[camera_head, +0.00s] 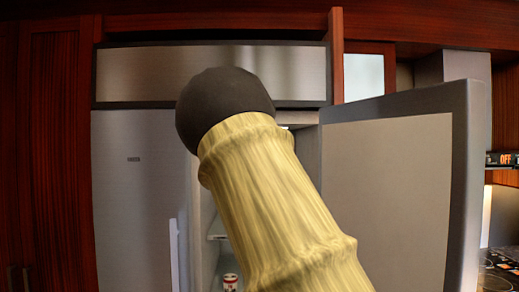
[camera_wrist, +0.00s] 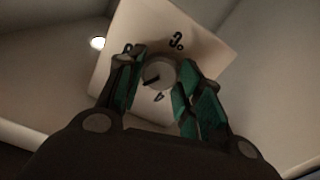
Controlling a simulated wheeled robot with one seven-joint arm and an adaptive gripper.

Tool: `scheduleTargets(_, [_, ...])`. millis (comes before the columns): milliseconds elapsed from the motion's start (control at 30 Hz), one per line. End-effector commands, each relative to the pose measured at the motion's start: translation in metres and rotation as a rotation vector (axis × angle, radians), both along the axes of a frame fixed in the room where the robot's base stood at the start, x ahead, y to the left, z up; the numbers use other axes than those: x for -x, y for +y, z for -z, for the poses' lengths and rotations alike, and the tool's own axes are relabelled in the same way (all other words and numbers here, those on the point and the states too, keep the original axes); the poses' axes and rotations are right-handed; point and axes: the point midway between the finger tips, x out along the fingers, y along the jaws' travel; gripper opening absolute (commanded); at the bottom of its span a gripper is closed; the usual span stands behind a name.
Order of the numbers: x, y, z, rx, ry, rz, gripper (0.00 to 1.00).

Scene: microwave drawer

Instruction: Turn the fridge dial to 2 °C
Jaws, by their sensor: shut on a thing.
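The fridge dial (camera_wrist: 160,70) is a round grey knob with a dark pointer mark, on a pale square panel (camera_wrist: 205,35). In the wrist view the mark points to the lower left. A "°C"-like marking and a "4"-like digit show on the panel; another mark is partly hidden by a finger. My gripper (camera_wrist: 160,83) has its green-padded fingers on both sides of the knob and is shut on it. In the head view the fridge (camera_head: 130,200) has its right door (camera_head: 385,200) open; my arm hides the dial and my gripper.
A red-and-white can (camera_head: 230,282) stands on a lower shelf inside the fridge. The open door stands close to my arm on the right. A cooktop (camera_head: 498,272) is at the far right. A bright round light (camera_wrist: 98,43) shows beside the panel.

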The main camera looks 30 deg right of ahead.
Motion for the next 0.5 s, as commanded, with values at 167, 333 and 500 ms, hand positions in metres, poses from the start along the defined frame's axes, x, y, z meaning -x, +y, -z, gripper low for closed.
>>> scheduleTargets(167, [0.0001, 0.0001, 0.0000, 0.009, 0.005, 0.000, 0.12])
scheduleTargets(333, [0.0000, 0.0001, 0.0009, 0.051, 0.030, 0.000, 0.12])
scheduleTargets(500, [0.0000, 0.0002, 0.0017, 0.137, 0.083, 0.000, 0.12])
